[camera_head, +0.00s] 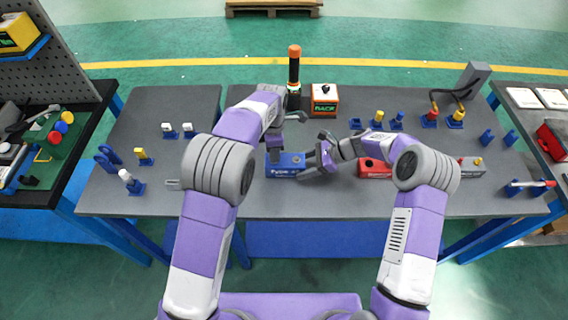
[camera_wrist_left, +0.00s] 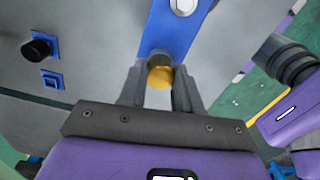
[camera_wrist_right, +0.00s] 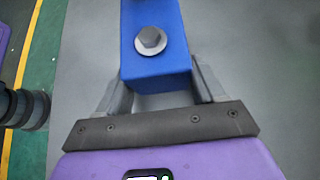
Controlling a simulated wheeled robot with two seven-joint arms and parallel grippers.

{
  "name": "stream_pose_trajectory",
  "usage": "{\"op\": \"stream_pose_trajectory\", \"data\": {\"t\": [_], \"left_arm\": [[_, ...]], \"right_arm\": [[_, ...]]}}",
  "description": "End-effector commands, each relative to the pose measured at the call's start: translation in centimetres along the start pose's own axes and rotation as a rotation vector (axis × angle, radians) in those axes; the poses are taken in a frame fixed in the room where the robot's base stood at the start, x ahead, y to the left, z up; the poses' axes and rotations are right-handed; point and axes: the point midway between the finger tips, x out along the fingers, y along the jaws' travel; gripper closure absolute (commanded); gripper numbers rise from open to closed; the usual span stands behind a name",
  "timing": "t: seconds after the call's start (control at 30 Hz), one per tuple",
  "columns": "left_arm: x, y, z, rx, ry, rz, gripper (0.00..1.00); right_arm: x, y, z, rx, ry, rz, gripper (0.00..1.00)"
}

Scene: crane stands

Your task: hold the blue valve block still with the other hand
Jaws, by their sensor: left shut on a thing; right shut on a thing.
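The blue valve block (camera_head: 290,160) lies on the grey table in front of me in the head view. My right gripper (camera_head: 322,160) is shut on its right end. In the right wrist view the block (camera_wrist_right: 155,65) sits between the two fingers, with a grey hex-like fitting (camera_wrist_right: 150,40) on top. My left gripper (camera_head: 274,150) points down at the block's left part. In the left wrist view its fingers (camera_wrist_left: 158,88) are shut on a yellow-topped cylindrical piece (camera_wrist_left: 160,76) at the end of the block (camera_wrist_left: 170,38). Whether that piece is seated in the block is unclear.
A red block (camera_head: 375,170) and a grey block (camera_head: 473,170) lie to the right. An orange-topped black post (camera_head: 294,75) and an orange box (camera_head: 324,101) stand behind. Small blue stands with coloured parts line the back right.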

Motion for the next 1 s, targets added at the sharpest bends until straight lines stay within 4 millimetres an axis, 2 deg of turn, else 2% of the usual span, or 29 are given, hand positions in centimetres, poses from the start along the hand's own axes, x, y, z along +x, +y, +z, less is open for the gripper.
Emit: {"op": "stream_pose_trajectory", "data": {"t": [0.17,0.4,0.5,0.77,0.8,0.97,1.0], "left_arm": [[-0.25,0.14,-0.04,-0.034,-0.001,0.006,1.0],[-0.26,0.15,-0.05,-0.345,-0.001,0.006,1.0],[-0.25,0.16,-0.09,-0.426,-0.001,0.005,1.0],[-0.27,0.17,-0.1,-0.451,-0.002,0.005,1.0],[-0.27,0.17,-0.11,-0.45,-0.002,0.005,0.63],[-0.17,0.11,-0.08,-0.449,-0.001,0.003,0.38],[-0.15,0.1,-0.07,-0.448,-0.001,0.003,0.38]], "right_arm": [[-0.03,0.04,-0.25,0.002,0.005,0.0,0.73],[-0.04,0.04,-0.25,0.002,0.005,0.0,0.73],[-0.04,0.04,-0.25,0.002,0.005,0.0,0.73],[-0.04,0.04,-0.26,0.002,0.005,0.0,0.73],[-0.05,0.04,-0.26,0.002,0.005,0.0,0.73],[-0.04,0.05,-0.24,0.002,0.004,0.0,0.73],[-0.03,0.05,-0.23,0.002,0.004,0.0,0.73]]}}
